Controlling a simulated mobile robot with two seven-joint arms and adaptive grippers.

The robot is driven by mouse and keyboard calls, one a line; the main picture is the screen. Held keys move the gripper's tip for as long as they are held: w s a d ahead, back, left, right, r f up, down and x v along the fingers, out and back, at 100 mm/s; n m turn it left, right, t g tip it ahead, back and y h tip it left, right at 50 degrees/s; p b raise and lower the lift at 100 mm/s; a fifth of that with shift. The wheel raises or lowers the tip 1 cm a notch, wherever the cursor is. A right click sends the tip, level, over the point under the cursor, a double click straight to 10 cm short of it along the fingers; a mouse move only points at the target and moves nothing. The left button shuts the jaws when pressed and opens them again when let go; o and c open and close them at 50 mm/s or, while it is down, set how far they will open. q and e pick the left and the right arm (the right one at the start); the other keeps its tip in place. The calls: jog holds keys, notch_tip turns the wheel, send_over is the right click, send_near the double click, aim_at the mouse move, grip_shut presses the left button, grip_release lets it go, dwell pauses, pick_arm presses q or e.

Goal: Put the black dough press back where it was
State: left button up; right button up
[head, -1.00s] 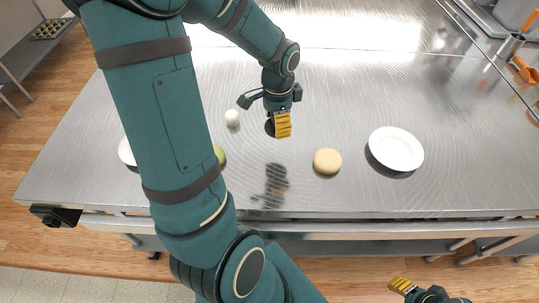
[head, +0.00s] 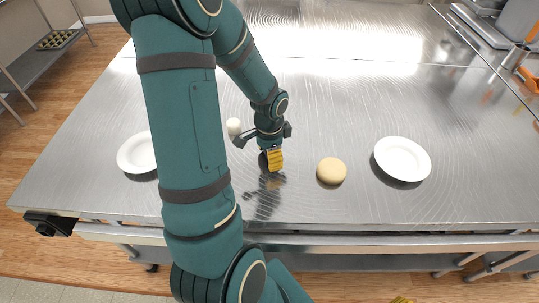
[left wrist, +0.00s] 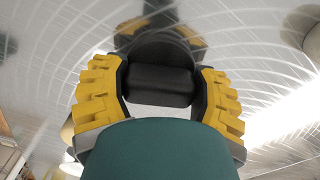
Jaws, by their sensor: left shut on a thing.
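My left gripper (head: 272,160) is over the front part of the steel table, left of a tan dough ball (head: 331,171). It is shut on the black dough press. In the left wrist view the press (left wrist: 160,85) is a dark cylinder between the two yellow-padded fingers (left wrist: 160,98). In the head view only a dark part of the press (head: 263,163) shows beside the yellow finger. Its reflection lies just below it, and I cannot tell whether it touches the table. Of my right gripper (head: 400,300) only a yellow tip shows at the bottom edge.
A white plate (head: 402,158) is right of the dough ball. Another white plate (head: 135,154) is at the left, partly behind my arm. A small pale round thing (head: 234,126) stands behind and left of the gripper. The table (head: 380,100) is clear behind.

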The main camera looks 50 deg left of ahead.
pick_arm(q)
jog(key=shift+r, duration=0.1)
jog(key=o, duration=1.3)
jog(key=shift+f, duration=0.2)
jog(key=shift+r, duration=0.5)
notch_tip(320, 180, up, 11)
jog(key=p, duration=0.2)
jog(key=shift+r+p, duration=0.2)
jog(key=shift+p, duration=0.15)
